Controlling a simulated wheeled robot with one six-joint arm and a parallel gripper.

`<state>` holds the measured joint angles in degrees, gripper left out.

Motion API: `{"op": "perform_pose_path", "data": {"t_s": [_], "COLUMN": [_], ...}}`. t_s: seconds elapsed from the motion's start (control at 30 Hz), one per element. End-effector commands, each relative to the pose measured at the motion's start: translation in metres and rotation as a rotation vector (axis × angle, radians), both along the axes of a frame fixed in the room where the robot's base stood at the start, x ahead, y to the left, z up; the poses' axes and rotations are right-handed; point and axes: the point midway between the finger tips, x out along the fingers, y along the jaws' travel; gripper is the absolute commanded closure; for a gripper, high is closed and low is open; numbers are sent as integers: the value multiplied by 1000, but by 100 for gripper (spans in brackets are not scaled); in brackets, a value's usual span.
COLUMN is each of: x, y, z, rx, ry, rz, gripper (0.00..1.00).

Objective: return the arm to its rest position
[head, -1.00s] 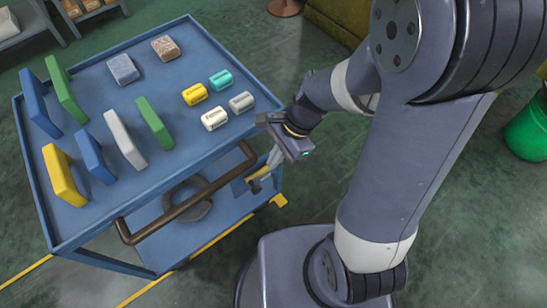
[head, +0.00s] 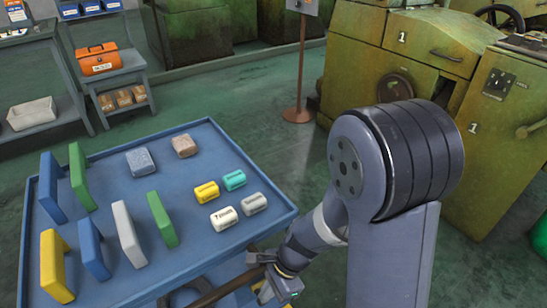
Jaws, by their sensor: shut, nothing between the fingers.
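My arm stands at the lower right, its big dark joint high and its upper link upright. My gripper (head: 273,290) is at the bottom edge of the picture, just off the front right side of the blue cart (head: 190,262). Its fingers point down and are partly cut off by the frame. It is shut and holds nothing.
The cart top carries upright blue, green, yellow and grey blocks, small yellow, teal and white cylinders (head: 224,217), and two rough blocks (head: 184,145). Green machines (head: 400,60) stand behind. A signpost (head: 300,70) and shelves with an orange toolbox (head: 98,58) are further back.

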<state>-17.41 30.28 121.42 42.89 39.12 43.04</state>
Motion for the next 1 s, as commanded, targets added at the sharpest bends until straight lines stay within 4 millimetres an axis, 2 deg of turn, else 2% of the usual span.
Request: {"op": "perform_pose_path", "data": {"t_s": [0.33, 0.47, 0.57, 1.0], "x": [1, 2, 5, 19], "y": [-1, -3, -8, -43], "z": [2, 10, 22, 101], "rx": [0, 2, 2, 1], "ry": [0, -1, -3, -3], "rz": [0, -1, -3, -3], "gripper": [100, 100, 100, 100]}}
